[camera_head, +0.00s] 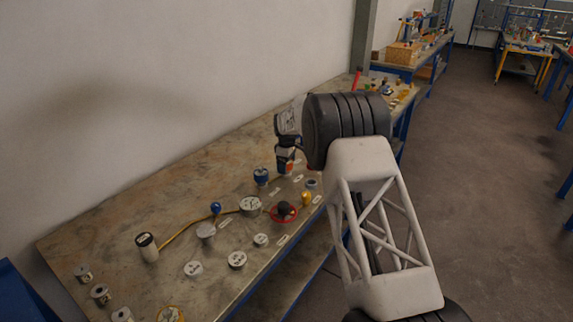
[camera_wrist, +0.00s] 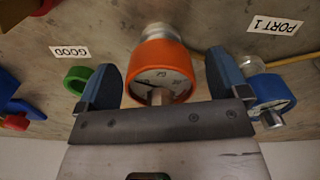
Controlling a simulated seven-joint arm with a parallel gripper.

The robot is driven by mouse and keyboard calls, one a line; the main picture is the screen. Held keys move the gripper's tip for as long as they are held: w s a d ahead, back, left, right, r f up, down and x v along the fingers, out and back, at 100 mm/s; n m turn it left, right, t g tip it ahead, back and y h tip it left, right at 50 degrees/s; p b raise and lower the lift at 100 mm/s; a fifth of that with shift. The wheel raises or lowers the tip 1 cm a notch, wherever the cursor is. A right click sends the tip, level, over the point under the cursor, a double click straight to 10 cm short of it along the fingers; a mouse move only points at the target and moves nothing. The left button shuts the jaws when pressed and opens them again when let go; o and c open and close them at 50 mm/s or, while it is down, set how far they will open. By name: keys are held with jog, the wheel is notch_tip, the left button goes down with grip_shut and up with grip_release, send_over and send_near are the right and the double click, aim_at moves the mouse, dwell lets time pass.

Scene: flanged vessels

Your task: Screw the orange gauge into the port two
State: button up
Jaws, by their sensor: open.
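The orange gauge (camera_wrist: 160,68) has a round white dial with numbers and a short metal stem. It lies between the two fingers of my gripper (camera_wrist: 165,80) in the wrist view. The blue fingers stand apart on either side, with a gap visible to the left; contact on the right is unclear. A silver metal piece (camera_wrist: 157,32) shows just beyond the gauge. In the head view my gripper (camera_head: 286,142) is low over the bench, with the orange gauge (camera_head: 285,154) partly hidden below it. I cannot read which fitting is port two.
A green ring (camera_wrist: 77,79) and a GOOD label (camera_wrist: 69,52) are at left. Several flanged fittings (camera_head: 237,260) and a red handwheel (camera_head: 284,211) occupy the bench (camera_head: 130,205). Its back left is clear.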

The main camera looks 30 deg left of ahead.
jog(key=shift+r, duration=0.1)
jog(key=shift+r, duration=3.8)
